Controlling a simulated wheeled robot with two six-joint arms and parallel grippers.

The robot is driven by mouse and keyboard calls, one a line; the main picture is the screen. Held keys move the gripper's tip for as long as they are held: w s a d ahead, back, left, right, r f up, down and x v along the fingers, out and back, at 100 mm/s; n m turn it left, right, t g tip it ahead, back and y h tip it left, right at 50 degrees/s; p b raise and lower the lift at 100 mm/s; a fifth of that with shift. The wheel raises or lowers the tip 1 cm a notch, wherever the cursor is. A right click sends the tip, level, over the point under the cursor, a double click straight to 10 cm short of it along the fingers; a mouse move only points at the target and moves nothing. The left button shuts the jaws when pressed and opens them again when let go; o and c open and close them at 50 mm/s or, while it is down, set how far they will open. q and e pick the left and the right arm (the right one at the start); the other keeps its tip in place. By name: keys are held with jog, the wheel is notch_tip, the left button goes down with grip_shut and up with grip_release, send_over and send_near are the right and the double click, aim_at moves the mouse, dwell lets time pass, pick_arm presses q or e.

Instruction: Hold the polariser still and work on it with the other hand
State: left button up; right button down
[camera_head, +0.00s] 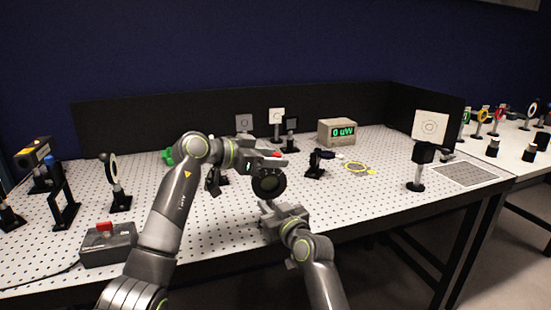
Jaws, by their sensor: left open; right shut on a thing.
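The polariser (269,184) is a dark round disc in the middle of the table, with its face toward me. My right gripper (268,206) is shut on it from below and in front. My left gripper (277,160) is open just above the polariser. Its fingers are close to the top of the disc, and I cannot tell whether they touch it. The polariser's base is hidden by the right gripper.
A power meter (337,132) reading "0 uW" stands at the back. A white target card (432,125) stands at the right. Several mounts stand at the left. The right front of the perforated table (365,205) is clear.

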pick_arm(q)
jog(key=v, duration=1)
jog(key=shift+a, duration=0.4)
jog(key=shift+s, duration=0.15)
pick_arm(e)
jog(key=c, duration=1.3)
grip_release()
jog(key=shift+o, duration=0.2)
